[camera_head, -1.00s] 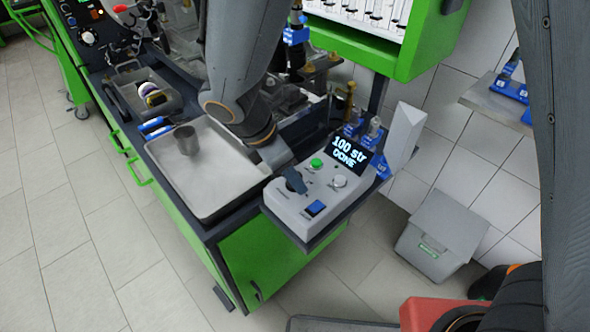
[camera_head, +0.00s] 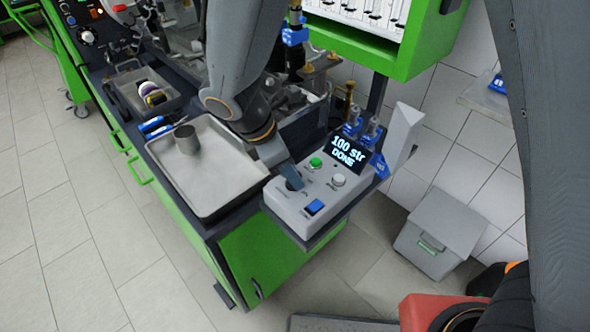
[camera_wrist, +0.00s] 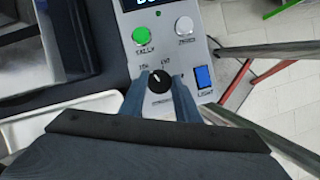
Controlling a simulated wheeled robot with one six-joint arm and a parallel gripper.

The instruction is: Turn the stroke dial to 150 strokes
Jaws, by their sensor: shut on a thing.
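The grey control box (camera_head: 312,205) sits on a shelf at the end of the green bench. Its display (camera_head: 347,154) reads "100 str DONE". The black stroke dial (camera_wrist: 159,82) has a white pointer mark and shows in the wrist view between the fingers of my gripper (camera_wrist: 159,90). My gripper is shut on the dial, one finger on each side. The pointer leans up and a little left, between two printed labels too small to read surely. In the head view my gripper (camera_head: 291,182) hides most of the dial.
A green button (camera_wrist: 142,36) and a white button (camera_wrist: 184,25) lie above the dial. A blue LIGHT switch (camera_wrist: 205,77) is close to its right. A metal tray (camera_head: 215,190) with a grey cup (camera_head: 186,140) lies left of the box. A grey bin (camera_head: 440,232) stands on the floor.

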